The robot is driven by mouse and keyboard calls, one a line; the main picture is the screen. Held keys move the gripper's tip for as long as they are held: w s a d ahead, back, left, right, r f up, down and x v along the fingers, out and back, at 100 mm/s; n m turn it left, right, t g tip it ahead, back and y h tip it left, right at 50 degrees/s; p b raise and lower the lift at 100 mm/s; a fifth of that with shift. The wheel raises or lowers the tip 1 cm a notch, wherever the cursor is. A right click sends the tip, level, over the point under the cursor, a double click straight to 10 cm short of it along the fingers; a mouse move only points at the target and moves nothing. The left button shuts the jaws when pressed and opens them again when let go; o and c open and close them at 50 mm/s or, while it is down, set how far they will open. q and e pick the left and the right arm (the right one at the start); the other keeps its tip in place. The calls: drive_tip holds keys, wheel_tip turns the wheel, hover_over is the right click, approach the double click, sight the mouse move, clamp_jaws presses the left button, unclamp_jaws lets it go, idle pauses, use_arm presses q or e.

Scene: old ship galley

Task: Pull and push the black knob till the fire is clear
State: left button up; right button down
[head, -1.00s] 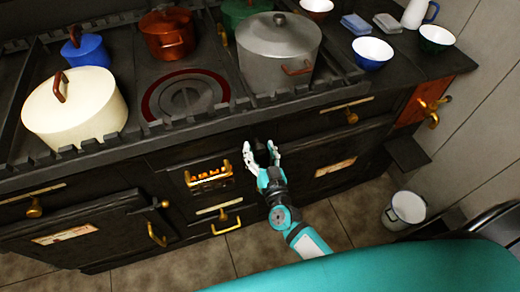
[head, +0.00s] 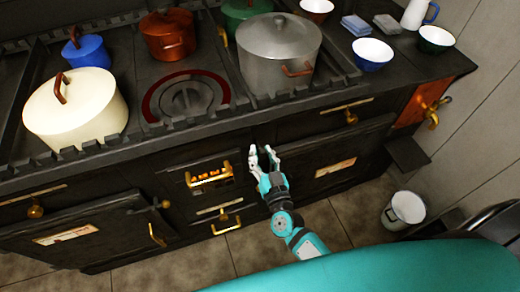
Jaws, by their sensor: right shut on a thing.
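My right gripper (head: 262,153) is at the front of the dark stove (head: 330,130), right of the small fire grate. Its white fingers are shut around the dark knob (head: 263,160), which is small and mostly hidden between them. My left gripper is not in the picture.
A grey pot (head: 278,45), a cream pot (head: 75,108), a blue pot (head: 87,51) and a copper pot (head: 167,38) stand on the stove top. A brass drawer handle (head: 227,225) is below the grate. A bucket (head: 405,208) stands on the floor at right.

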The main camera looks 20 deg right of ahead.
sight(263, 157)
drive_tip(key=s+p, duration=0.1)
drive_tip(key=s, duration=0.4)
drive_tip(key=shift+s+d, duration=0.1)
drive_tip(key=shift+s, duration=0.2)
drive_tip(key=c, duration=0.9)
unclamp_jaws()
drive_tip(key=shift+w, duration=0.1)
drive_tip(key=s, duration=1.2)
drive_tip(key=shift+c, duration=0.2)
